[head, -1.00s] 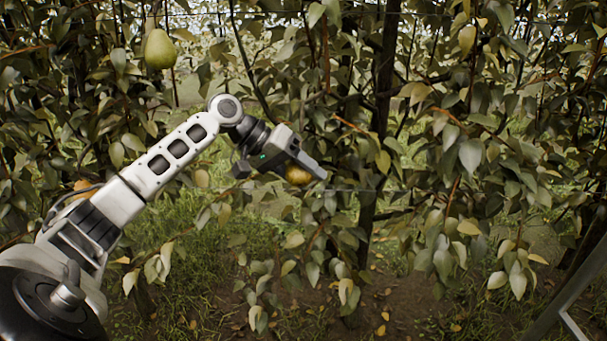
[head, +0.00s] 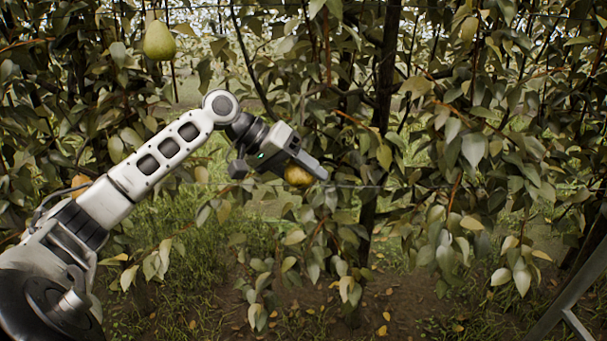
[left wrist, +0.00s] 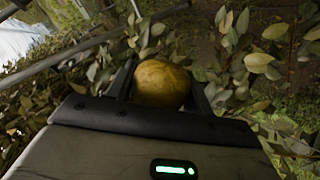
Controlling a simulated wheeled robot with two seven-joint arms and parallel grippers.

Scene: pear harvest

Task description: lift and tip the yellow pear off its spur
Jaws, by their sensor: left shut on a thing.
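The yellow pear (head: 298,175) is between the fingers of my left gripper (head: 303,171) in the head view, partly covered by the near finger. The left wrist view shows the pear (left wrist: 161,83) as a round yellow-brown fruit with a dark finger on each side. My left gripper is shut on it. The spur and the pear's stem are hidden, so I cannot tell whether the pear is still attached. My right gripper is not in view.
A green pear (head: 159,41) hangs at the upper left. A dark trunk (head: 384,90) stands right of my gripper. Leafy branches surround the gripper, and a thin wire runs behind it. A grey metal bar (head: 575,290) is at the lower right.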

